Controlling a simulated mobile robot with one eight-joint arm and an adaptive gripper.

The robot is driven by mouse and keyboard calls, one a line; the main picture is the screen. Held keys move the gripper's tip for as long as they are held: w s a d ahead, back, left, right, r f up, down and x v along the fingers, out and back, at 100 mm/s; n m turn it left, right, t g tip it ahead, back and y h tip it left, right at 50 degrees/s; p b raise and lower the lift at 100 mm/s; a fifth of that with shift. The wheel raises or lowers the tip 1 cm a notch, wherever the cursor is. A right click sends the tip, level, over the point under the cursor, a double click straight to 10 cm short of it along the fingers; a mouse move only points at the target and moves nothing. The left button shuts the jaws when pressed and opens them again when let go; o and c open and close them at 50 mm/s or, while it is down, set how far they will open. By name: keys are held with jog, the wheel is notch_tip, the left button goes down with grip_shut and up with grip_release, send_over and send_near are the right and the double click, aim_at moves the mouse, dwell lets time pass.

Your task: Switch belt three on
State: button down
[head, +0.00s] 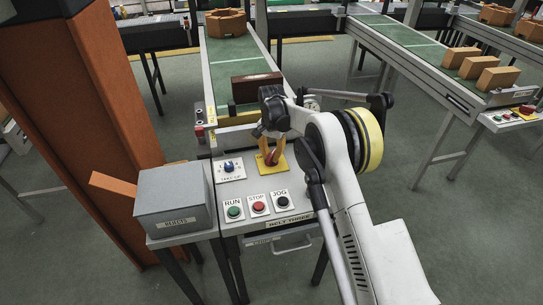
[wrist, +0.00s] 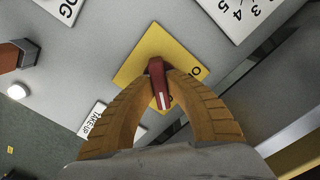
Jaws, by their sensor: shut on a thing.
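The belt three panel (head: 250,232) carries a yellow plate with a red rotary switch handle (head: 271,158) near its belt end. In the wrist view the red handle (wrist: 157,84) with a white line stands on the yellow plate (wrist: 137,66), where part of a letter "O" shows. My gripper (wrist: 158,76) is shut on the red handle, with one orange finger on each side. In the head view my gripper (head: 270,151) is partly hidden by my arm. RUN (head: 234,212), STOP (head: 259,207) and JOG (head: 282,202) buttons sit on the near part of the panel.
A blue TAKE UP knob (head: 228,166) is left of the switch. A grey box (head: 175,200) labelled REJECTS stands left of the panel, beside an orange column (head: 85,110). A dark brick (head: 256,87) lies on the green belt (head: 225,60) behind. Another belt stands at right.

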aim_at(271, 154)
jog(key=shift+m, duration=0.6)
jog(key=c, duration=1.4)
grip_release()
notch_tip(271, 154, up, 12)
